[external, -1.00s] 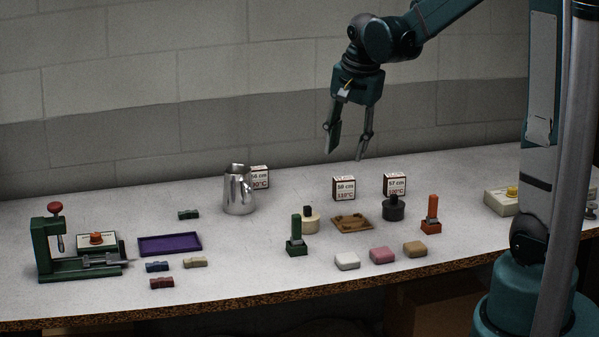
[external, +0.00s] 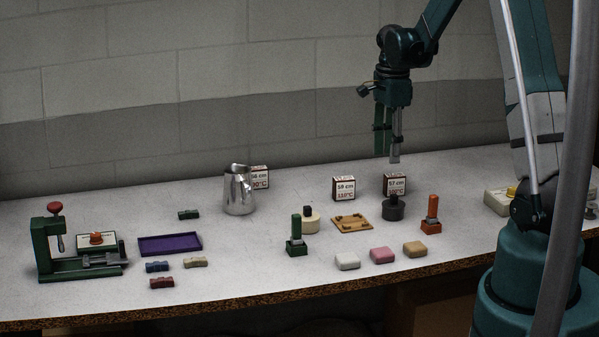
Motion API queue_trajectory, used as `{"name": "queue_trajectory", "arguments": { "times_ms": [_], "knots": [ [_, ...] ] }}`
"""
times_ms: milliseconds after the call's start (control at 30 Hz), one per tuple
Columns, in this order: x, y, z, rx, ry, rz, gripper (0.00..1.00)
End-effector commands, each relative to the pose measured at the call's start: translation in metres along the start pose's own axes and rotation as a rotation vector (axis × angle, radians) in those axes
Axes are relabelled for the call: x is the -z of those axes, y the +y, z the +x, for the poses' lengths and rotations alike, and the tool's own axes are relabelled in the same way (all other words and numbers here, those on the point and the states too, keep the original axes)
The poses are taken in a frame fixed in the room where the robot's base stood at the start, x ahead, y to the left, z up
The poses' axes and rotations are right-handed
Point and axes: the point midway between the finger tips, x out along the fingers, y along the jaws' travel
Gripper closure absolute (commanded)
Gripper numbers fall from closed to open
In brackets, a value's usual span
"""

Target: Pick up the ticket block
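Three ticket blocks with printed white faces and dark sides stand on the table. One marked 57 cm (external: 396,184) is at the right, behind a dark round weight. One marked 58 or 59 cm (external: 343,188) is in the middle. One marked 56 cm (external: 260,176) is partly hidden by the metal jug. My gripper (external: 388,159) is in the air above the 57 cm block, pointing down and empty. Its two fingers overlap partly in this view but look apart, one behind the other.
The metal jug (external: 238,192) stands left of centre. The dark round weight (external: 392,209) sits close in front of the 57 cm block. A wooden board (external: 352,223), a green stamp (external: 296,238) and an orange stamp (external: 431,216) are nearby. A green press (external: 52,249) and purple tray (external: 170,243) are at left.

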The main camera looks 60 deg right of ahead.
Motion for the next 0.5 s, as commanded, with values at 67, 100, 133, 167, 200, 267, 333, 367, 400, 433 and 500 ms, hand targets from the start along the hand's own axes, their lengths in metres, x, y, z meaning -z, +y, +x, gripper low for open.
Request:
{"name": "queue_trajectory", "arguments": {
  "times_ms": [67, 100, 133, 167, 200, 267, 333, 367, 400, 433, 500],
  "knots": [
    [0.011, -0.004, 0.004, -0.01, 0.0, 0.039, 0.63],
    [0.014, -0.006, 0.006, -0.013, 0.001, 0.055, 0.63],
    [0.016, -0.007, 0.008, -0.016, 0.001, 0.065, 0.63],
    [0.018, -0.007, 0.009, -0.018, 0.001, 0.073, 0.63],
    [0.021, -0.008, 0.011, -0.02, 0.001, 0.081, 0.63],
    [0.022, -0.009, 0.012, -0.022, 0.001, 0.089, 0.63],
    [0.023, -0.009, 0.013, -0.023, 0.001, 0.094, 0.63],
    [0.023, -0.008, 0.013, -0.023, 0.001, 0.094, 0.63],
    [0.023, -0.008, 0.013, -0.023, 0.001, 0.094, 0.63],
    [0.023, -0.008, 0.013, -0.023, 0.001, 0.093, 0.63],
    [0.023, -0.008, 0.013, -0.023, 0.001, 0.093, 0.63]
  ]
}}
